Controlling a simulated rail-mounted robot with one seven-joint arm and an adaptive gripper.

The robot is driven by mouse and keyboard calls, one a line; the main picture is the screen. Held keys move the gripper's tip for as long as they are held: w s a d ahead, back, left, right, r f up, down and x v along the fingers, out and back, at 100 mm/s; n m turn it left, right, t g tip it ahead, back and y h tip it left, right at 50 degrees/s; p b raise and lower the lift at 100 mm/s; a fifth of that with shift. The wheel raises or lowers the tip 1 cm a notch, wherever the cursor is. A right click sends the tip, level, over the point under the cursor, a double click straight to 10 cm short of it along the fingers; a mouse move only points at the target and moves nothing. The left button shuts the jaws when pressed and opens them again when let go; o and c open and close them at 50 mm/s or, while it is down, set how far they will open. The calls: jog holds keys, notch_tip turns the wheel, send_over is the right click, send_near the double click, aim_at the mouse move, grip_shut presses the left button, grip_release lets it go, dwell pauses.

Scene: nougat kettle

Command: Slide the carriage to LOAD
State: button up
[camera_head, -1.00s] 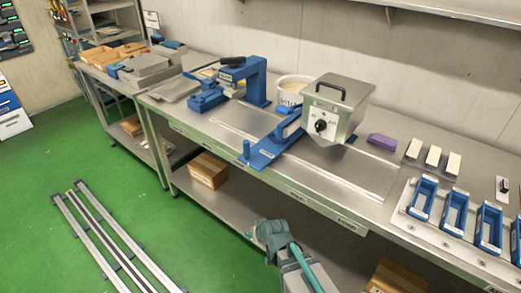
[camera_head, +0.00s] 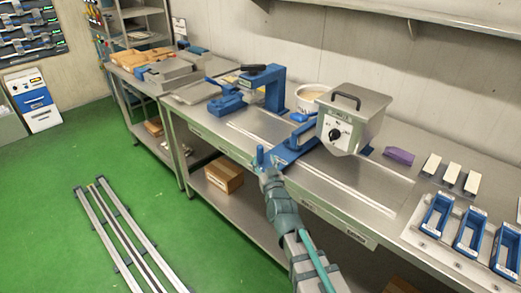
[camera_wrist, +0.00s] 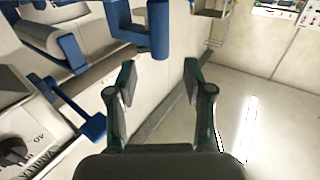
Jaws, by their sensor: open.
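The carriage is a blue plate (camera_head: 285,152) on a bench track, bearing a grey kettle (camera_head: 352,115) with a black dial. A blue upright peg (camera_head: 260,154) stands at its front left corner. My gripper (camera_head: 265,173) is at the bench's front edge, just by this peg; whether they touch cannot be told there. In the wrist view my gripper (camera_wrist: 160,68) is open and empty between its fingers. A blue post (camera_wrist: 158,28), seemingly the peg, lies just beyond the fingertips. The kettle's dial (camera_wrist: 14,150) shows at lower left. I cannot read a LOAD mark.
A blue press (camera_head: 270,85) stands left along the track, with a white tub (camera_head: 313,98) behind. The bare track plate (camera_head: 375,185) lies right of the carriage. A purple block (camera_head: 399,156) and blue bins (camera_head: 437,213) are farther right.

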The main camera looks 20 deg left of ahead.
aim_at(261, 152)
jog(key=p+x, duration=0.1)
jog(key=x, duration=0.6)
jog(key=shift+w+a, duration=0.1)
jog(key=shift+w, duration=0.15)
grip_shut()
